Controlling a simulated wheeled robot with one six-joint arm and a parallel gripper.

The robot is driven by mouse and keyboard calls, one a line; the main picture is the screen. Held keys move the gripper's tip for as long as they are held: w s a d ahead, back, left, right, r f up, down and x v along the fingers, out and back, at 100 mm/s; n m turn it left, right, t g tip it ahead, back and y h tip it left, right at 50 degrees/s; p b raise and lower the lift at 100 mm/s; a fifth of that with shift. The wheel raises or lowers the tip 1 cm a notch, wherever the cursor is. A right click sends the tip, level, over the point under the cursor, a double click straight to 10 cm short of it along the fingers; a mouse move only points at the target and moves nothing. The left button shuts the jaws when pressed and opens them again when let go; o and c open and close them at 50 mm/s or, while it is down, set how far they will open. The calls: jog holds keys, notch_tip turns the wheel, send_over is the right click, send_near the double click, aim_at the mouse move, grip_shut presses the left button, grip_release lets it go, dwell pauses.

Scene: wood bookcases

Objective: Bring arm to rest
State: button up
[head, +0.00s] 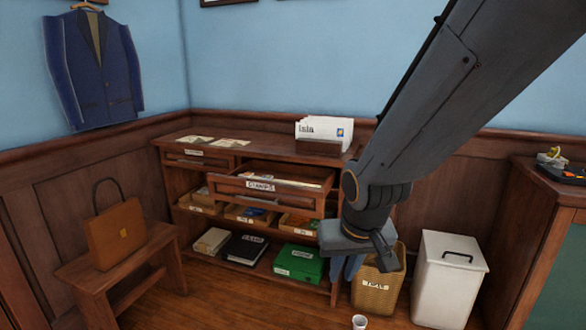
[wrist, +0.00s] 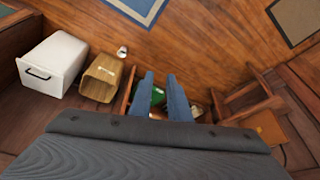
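My dark grey arm reaches down from the upper right in the head view, in front of the bookcase (head: 245,220). My gripper (head: 347,270) is at its lower end, mostly hidden behind the wrist there. In the wrist view my gripper (wrist: 161,85) shows two blue fingers held apart with nothing gripped between them. The green box (wrist: 158,95) shows beyond the gap. The drawer (head: 268,187) labelled stamps is pulled out of the bookcase, to the left of my arm.
A wicker basket (head: 378,290) and a white bin (head: 450,275) stand right of the bookcase. A small white cup (head: 359,322) is on the floor. A stool (head: 115,265) with a brown bag (head: 117,235) stands left. A dark cabinet (head: 545,215) is at right.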

jog(key=s+d+r+n+g, duration=0.1)
jog(key=s+r+g, duration=0.25)
jog(key=s, duration=1.15)
jog(key=d+r+m+p, duration=0.2)
jog(key=d+r+p, duration=0.4)
jog(key=p, duration=0.9)
jog(key=shift+d+r+g+h, duration=0.35)
jog(key=shift+d+r+h, duration=0.05)
jog(key=shift+d, duration=0.65)
jog(key=shift+w, duration=0.15)
dwell(0.4)
